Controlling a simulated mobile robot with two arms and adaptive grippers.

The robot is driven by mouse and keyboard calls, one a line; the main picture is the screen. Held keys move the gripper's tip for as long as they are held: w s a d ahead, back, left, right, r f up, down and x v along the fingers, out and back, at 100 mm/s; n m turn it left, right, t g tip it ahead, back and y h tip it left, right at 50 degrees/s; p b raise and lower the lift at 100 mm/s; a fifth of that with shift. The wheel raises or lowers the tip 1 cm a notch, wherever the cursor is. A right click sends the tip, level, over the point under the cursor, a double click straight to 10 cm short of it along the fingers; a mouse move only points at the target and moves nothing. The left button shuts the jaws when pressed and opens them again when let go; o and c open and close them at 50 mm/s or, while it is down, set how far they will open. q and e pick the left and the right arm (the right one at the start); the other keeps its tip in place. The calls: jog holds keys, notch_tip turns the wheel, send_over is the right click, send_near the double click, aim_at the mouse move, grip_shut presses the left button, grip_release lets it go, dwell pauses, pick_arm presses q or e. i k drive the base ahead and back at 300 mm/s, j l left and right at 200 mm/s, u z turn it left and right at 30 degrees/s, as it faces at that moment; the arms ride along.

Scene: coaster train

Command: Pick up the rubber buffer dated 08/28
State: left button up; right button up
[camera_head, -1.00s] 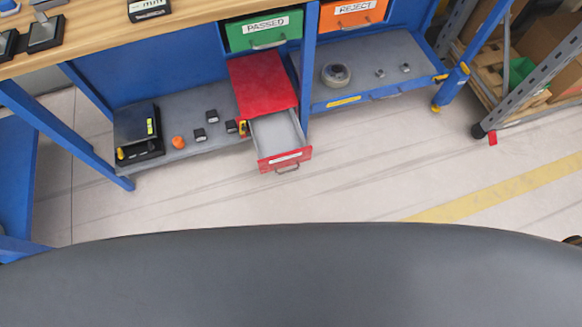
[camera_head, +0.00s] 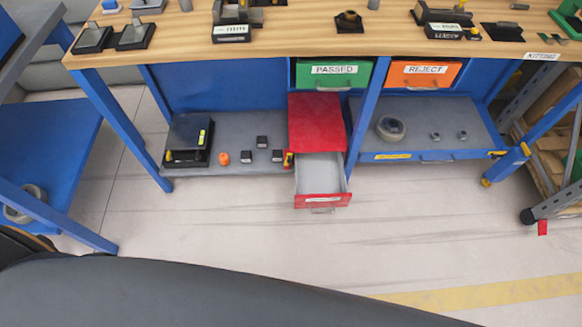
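Several small dark blocks stand on the grey lower shelf of the workbench, left of the red drawer unit: one at the upper middle (camera_head: 262,142), one at the lower left (camera_head: 246,157) and one at the right (camera_head: 277,156). They could be rubber buffers, but no date is legible on any of them. The red drawer unit (camera_head: 316,124) has its drawer (camera_head: 322,199) pulled out, and the part of its inside that shows looks empty. Neither of my grippers is in view.
An orange knob-like object (camera_head: 225,158) and a black scale-like device (camera_head: 188,138) share the lower shelf (camera_head: 225,126). Green PASSED (camera_head: 332,74) and orange REJECT (camera_head: 424,75) bins hang under the wooden worktop (camera_head: 290,45). The floor (camera_head: 230,230) before the bench is clear.

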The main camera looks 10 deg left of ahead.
aim_at(278, 154)
jog(key=i+j+u, duration=0.5)
jog(key=i+j, duration=0.2)
jog(key=j, duration=0.15)
